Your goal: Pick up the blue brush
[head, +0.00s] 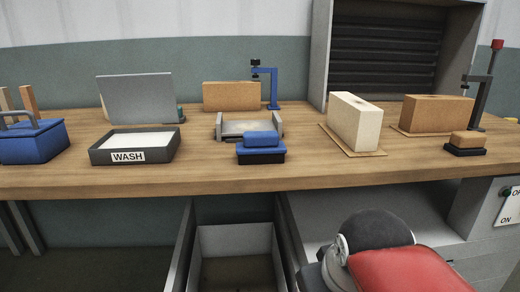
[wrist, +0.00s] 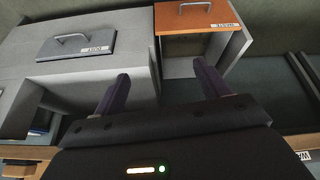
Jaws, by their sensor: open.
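The blue brush (head: 261,140), a blue block on a dark base, rests on the wooden workbench (head: 240,176) near its front edge, just in front of a grey metal holder (head: 233,126). My gripper (wrist: 160,85) shows only in the wrist view. Its two dark fingers are spread wide with nothing between them. The gripper faces a grey cabinet and drawers, and I cannot make out the brush in that view. In the head view the gripper is out of sight.
A WASH tray (head: 134,156) and a blue caddy (head: 34,142) stand left of the brush. A pale brick (head: 355,122) and a tan-topped brush (head: 466,141) are to its right. An open drawer (head: 238,242) sits below the bench. An orange-fronted drawer (wrist: 195,18) shows in the wrist view.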

